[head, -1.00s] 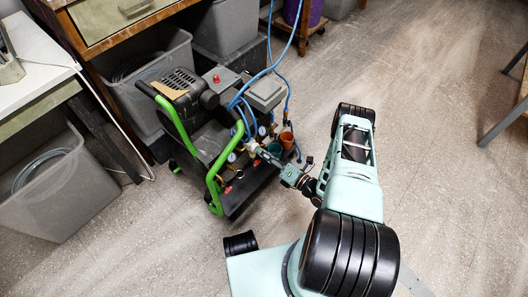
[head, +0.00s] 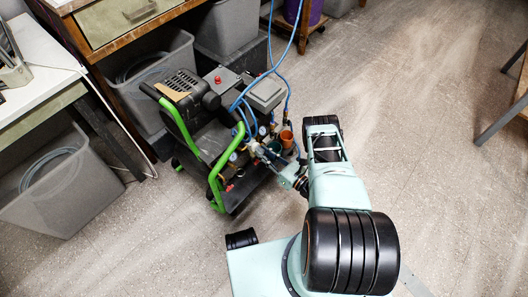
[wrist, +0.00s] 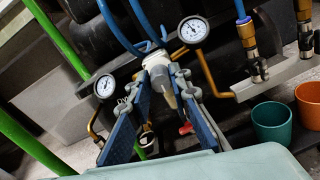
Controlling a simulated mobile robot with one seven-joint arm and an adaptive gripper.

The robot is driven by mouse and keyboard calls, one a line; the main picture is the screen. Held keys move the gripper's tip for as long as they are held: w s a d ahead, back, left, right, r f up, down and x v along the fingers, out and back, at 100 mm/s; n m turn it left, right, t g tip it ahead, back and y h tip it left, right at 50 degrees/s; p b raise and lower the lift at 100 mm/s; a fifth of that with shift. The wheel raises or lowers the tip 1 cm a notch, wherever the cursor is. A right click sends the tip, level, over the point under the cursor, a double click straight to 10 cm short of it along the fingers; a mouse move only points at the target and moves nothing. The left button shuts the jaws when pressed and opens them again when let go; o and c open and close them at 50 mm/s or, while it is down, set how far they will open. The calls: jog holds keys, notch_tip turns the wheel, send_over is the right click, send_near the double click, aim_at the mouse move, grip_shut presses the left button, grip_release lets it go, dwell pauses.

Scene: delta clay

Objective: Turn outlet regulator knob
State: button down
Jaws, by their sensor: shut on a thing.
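The outlet regulator knob (wrist: 155,63) is a pale, whitish piece at the centre of the wrist view, between two pressure gauges, (wrist: 105,86) and (wrist: 194,29). My gripper (wrist: 160,82) has its two blue fingers on either side of it and is shut on it near the fingertips. Part of the knob is hidden by the fingers. In the head view my gripper (head: 262,154) reaches the front of the green-framed compressor (head: 200,130). The knob is too small there to make out its angle.
Blue hoses (head: 240,97) rise from the compressor. An orange cup (wrist: 304,103) and a teal cup (wrist: 271,123) stand to the right of the knob. Brass pipes and couplings (wrist: 252,52) are close by.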

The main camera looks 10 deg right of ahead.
jog(key=shift+n, duration=0.4)
jog(key=c, duration=1.8)
grip_release()
jog(key=shift+o, duration=0.2)
notch_tip(320, 180, up, 10)
